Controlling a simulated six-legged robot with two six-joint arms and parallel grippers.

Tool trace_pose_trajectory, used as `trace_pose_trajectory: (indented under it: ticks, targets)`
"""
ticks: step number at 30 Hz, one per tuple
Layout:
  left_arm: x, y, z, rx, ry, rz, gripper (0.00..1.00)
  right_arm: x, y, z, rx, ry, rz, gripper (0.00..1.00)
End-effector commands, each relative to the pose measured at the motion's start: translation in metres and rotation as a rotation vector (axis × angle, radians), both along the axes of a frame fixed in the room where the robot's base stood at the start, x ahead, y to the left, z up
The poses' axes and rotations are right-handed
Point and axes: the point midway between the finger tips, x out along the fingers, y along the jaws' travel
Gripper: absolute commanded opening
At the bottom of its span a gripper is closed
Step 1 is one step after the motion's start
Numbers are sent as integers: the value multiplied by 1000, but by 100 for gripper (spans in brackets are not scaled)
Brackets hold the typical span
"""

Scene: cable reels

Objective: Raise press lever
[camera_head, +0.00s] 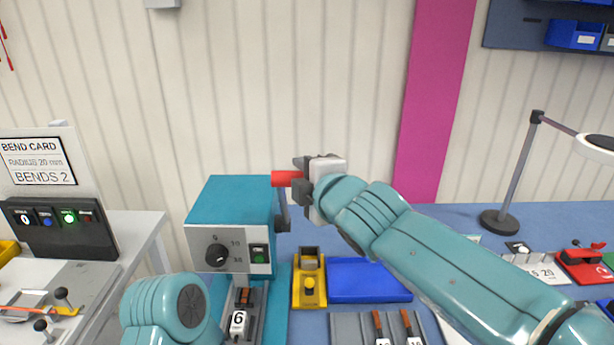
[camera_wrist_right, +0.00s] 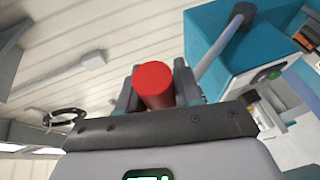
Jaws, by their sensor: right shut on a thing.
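The press is a teal box (camera_head: 232,215) with a dial and a green switch on its front. Its lever has a red handle (camera_head: 284,178) at the top of a dark arm (camera_head: 283,215) on the press's right side. My right gripper (camera_head: 302,180) is shut on the red handle, whose left end sticks out. In the right wrist view the red handle (camera_wrist_right: 153,84) sits between the two fingers, and the grey lever arm (camera_wrist_right: 218,50) runs from it to the press (camera_wrist_right: 215,35). My left arm shows at the lower left; its gripper is out of view.
A yellow fixture (camera_head: 309,285) and a blue tray (camera_head: 368,281) lie on the blue bench right of the press. A lamp (camera_head: 507,215) stands at the right. A bend card (camera_head: 38,162) stands on the left bench. The wall space above the press is clear.

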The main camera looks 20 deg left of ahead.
Motion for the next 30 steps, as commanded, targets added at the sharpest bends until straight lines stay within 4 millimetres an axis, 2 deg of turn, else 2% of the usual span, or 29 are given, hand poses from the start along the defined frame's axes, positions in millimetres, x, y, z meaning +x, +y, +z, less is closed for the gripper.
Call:
trace_pose_trajectory:
  ticks: [18, 19, 20, 21, 30]
  targets:
    - [0, 0, 1, 0, 0, 0, 43, -1, -4, 0, -2, 1, 0, 0]
    - [0, 0, 1, 0, 0, 0, 43, -1, -4, 0, -2, 1, 0, 41]
    - [0, 0, 1, 0, 0, 0, 43, -1, -4, 0, -2, 1, 0, 50]
    - [0, 0, 1, 0, 0, 0, 43, -1, -4, 0, -2, 1, 0, 54]
    - [0, 0, 0, 0, 0, 0, 43, -1, -5, 1, 0, 1, 1, 54]
